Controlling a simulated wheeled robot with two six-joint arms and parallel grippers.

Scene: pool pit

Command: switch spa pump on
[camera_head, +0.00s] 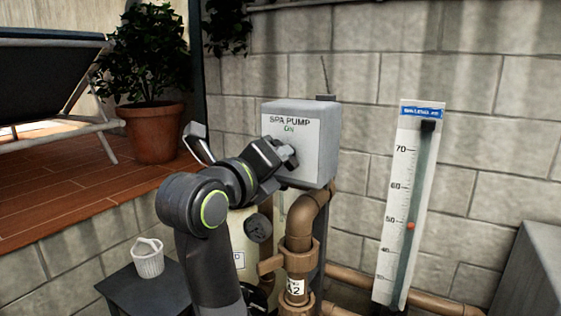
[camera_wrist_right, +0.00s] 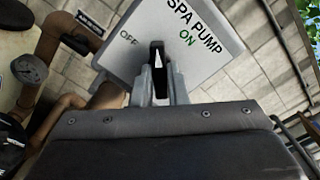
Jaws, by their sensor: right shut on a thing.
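The spa pump switch box (camera_head: 312,155) is a grey box on the block wall, with a pale "SPA PUMP" label. "ON" shows in green near the top of its face. In the right wrist view the box face (camera_wrist_right: 205,70) shows "OFF" and "ON". A black knob (camera_wrist_right: 158,62) with a white pointer sits between my right gripper's fingers (camera_wrist_right: 160,88). The pointer lies between the OFF and ON marks. In the head view my right gripper (camera_head: 284,153) is at the lower left of the box face and hides the knob. My left gripper is not in view.
Brown pipes (camera_head: 300,225) and a pressure gauge (camera_head: 258,228) are below the box. A tall level scale (camera_head: 400,200) stands at right. A white basket (camera_head: 148,258) rests on a dark stand (camera_head: 115,290). A potted plant (camera_head: 153,130) is on the raised deck.

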